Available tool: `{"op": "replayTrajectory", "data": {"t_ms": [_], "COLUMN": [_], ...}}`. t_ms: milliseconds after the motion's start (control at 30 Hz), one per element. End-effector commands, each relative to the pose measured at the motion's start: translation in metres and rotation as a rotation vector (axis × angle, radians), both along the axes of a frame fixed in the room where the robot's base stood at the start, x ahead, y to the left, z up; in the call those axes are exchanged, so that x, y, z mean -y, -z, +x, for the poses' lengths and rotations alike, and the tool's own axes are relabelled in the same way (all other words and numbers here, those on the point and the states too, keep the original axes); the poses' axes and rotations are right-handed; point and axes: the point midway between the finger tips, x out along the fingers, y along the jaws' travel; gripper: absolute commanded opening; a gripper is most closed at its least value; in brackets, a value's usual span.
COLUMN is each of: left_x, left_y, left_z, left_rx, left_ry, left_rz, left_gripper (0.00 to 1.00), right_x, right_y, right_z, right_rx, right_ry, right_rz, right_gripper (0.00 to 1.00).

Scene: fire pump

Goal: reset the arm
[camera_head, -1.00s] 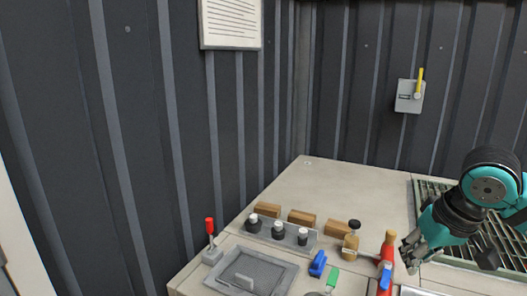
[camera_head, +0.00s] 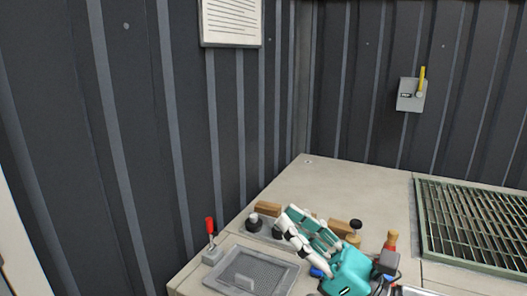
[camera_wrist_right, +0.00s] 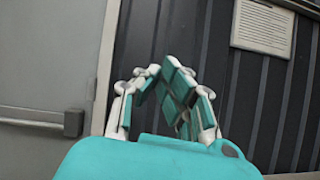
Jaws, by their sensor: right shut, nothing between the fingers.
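My right gripper (camera_head: 302,232) is above the left part of the bench in the head view. Its white and teal fingers point up and to the left, and they are shut with nothing between them. In the right wrist view the fingers (camera_wrist_right: 168,88) stand upright in front of the dark wall. The gripper and wrist hide part of the row of black knobs and the items behind them. My left gripper is not in view.
The bench (camera_head: 310,180) holds a red-handled lever (camera_head: 210,232), a grey mesh tray (camera_head: 250,272), wooden blocks (camera_head: 268,209) and a red fitting (camera_head: 390,241). A green grating (camera_head: 475,222) lies right. A yellow-handled switch box (camera_head: 411,95) and notice (camera_head: 231,22) hang on the walls.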

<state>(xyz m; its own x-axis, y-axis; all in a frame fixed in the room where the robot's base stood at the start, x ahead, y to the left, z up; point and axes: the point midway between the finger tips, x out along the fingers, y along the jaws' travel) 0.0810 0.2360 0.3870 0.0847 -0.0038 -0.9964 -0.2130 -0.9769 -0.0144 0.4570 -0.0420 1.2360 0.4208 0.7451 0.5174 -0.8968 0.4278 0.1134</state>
Motion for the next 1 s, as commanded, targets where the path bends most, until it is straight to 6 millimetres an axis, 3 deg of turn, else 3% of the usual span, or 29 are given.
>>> {"op": "replayTrajectory", "data": {"t_ms": [33, 133, 200, 300, 400, 533, 700, 867, 900, 1000], "left_x": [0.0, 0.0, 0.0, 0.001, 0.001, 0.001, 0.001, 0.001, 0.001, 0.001], "left_y": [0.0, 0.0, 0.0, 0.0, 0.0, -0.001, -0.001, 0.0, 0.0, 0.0], "left_z": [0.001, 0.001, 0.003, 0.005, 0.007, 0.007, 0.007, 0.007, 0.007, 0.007], "left_rx": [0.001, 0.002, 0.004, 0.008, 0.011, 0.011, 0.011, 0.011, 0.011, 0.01], "left_ry": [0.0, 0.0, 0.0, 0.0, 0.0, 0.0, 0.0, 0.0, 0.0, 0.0], "left_rz": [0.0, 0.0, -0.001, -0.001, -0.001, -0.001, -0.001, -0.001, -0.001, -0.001], "left_gripper": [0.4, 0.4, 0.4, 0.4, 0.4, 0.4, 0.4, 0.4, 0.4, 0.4], "right_x": [0.023, 0.075, 0.104, 0.135, 0.156, 0.169, 0.171, 0.168, 0.167, 0.164], "right_y": [0.013, 0.06, 0.104, 0.174, 0.244, 0.317, 0.372, 0.403, 0.408, 0.42], "right_z": [0.017, 0.048, 0.056, 0.049, 0.024, -0.026, -0.086, -0.136, -0.149, -0.178], "right_rx": [-0.236, -0.669, -0.911, -1.2, -1.44, -1.664, -1.815, -1.888, 1.87, 1.747], "right_ry": [0.029, 0.098, 0.151, 0.246, 0.365, 0.541, 0.748, 0.931, -0.963, -0.995], "right_rz": [0.209, 0.618, 0.861, 1.178, 1.474, 1.806, 2.096, 2.293, -2.3, -2.217], "right_gripper": [0.0, 0.0, 0.0, 0.0, 0.0, 0.0, 0.0, 0.0, 0.0, 0.0]}}
